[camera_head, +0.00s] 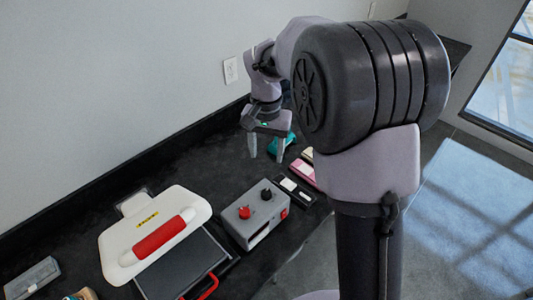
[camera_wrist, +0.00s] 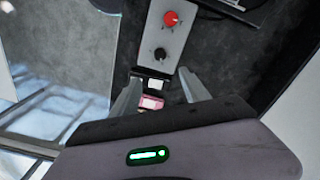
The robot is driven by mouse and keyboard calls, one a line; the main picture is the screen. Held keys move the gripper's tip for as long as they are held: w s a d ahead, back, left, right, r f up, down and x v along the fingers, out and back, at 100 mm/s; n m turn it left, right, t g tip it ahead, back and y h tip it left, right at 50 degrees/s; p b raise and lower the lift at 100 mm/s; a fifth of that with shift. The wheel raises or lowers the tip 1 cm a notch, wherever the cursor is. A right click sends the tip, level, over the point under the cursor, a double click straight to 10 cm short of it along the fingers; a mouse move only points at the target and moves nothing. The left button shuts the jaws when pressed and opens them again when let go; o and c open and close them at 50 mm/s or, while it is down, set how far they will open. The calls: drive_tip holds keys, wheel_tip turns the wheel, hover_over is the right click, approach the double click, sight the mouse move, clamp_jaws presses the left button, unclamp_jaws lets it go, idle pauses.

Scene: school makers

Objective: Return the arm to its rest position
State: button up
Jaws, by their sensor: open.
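My gripper (camera_head: 267,147) is open and empty above the back of the dark bench, pointing down. Its two fingers stand apart in the wrist view (camera_wrist: 162,98), with nothing between them touching. A teal object (camera_head: 283,143) lies on the bench just behind and beside the right finger; its shape is partly hidden. My arm is bent, and its large dark joint fills the upper right of the head view.
A grey control box (camera_head: 240,215) with red and black knobs stands on the bench. Pink (camera_head: 302,173) and black (camera_head: 296,190) small items lie near its right. A white press with a red handle (camera_head: 160,238) is at the left. Floor lies right of the bench.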

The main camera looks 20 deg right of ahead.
drive_tip(key=s+a+r+t+b, duration=0.2)
drive_tip(key=s+r+b, duration=0.3)
drive_tip(key=s, duration=0.4)
drive_tip(key=s+a+f+n+t+y+b, duration=0.1)
drive_tip(key=s+a+t+y, duration=0.1)
drive_tip(key=s, duration=1.3)
drive_tip(key=shift+s+f+n+t+b, duration=0.2)
drive_tip(key=shift+n+t+b, duration=0.1)
drive_tip(key=shift+t, duration=0.6)
